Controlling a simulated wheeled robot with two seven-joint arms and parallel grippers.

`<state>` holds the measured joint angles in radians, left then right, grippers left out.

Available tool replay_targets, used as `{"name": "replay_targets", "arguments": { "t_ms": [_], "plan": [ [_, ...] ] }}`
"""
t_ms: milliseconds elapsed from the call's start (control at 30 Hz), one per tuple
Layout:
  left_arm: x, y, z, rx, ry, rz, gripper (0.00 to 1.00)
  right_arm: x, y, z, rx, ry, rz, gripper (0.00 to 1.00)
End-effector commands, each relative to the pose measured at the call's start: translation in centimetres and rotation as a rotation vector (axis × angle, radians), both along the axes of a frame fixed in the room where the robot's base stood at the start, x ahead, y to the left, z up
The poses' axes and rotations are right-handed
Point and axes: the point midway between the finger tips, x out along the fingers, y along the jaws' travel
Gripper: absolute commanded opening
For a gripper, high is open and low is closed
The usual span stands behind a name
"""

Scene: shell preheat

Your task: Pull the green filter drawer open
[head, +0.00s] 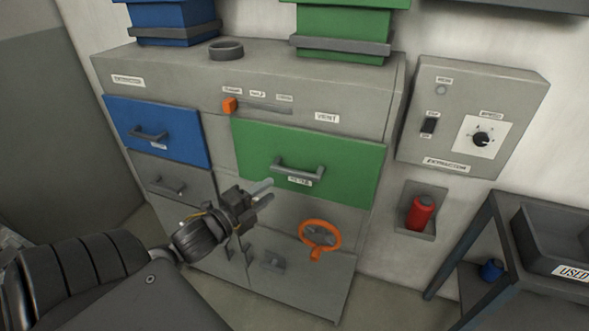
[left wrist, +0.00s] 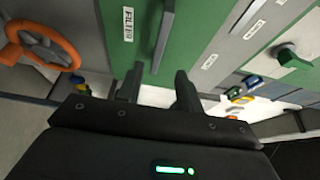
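The green filter drawer (head: 340,150) is a wide green panel on the grey cabinet and looks shut. Its grey bar handle (head: 299,170) sits near the lower middle, above a white label. My left gripper (head: 266,190) is just left of and below the handle in the head view, apart from it. In the left wrist view the green panel (left wrist: 197,45) fills the middle, with the handle (left wrist: 162,42) ahead of the left gripper (left wrist: 158,82). Its two fingers are apart with nothing between them. My right gripper is not in view.
An orange handwheel (head: 320,235) sits below the drawer. A blue drawer (head: 157,130) is to the left, with a grey drawer (head: 172,182) under it. A control box (head: 470,115) and a red bottle in a niche (head: 421,212) are to the right, near a dark table (head: 480,225).

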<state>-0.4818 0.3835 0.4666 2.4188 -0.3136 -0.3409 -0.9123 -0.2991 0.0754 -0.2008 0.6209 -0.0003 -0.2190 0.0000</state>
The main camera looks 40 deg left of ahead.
Motion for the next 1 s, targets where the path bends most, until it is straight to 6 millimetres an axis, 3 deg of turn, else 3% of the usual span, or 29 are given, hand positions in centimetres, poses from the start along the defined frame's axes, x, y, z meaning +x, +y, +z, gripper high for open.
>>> {"name": "replay_targets", "arguments": {
  "t_ms": [167, 700, 1000],
  "plan": [
    [1.0, 0.0, 0.1, -0.004, -0.001, 0.001, 0.36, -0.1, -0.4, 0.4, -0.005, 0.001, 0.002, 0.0],
    [9.7, -0.5, 0.1, -0.008, 0.0, 0.001, 0.36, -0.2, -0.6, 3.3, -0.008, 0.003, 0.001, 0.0],
    [10.9, -0.6, -0.1, -0.005, 0.001, 0.0, 0.36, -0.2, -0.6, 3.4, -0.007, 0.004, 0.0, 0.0]
  ]
}}
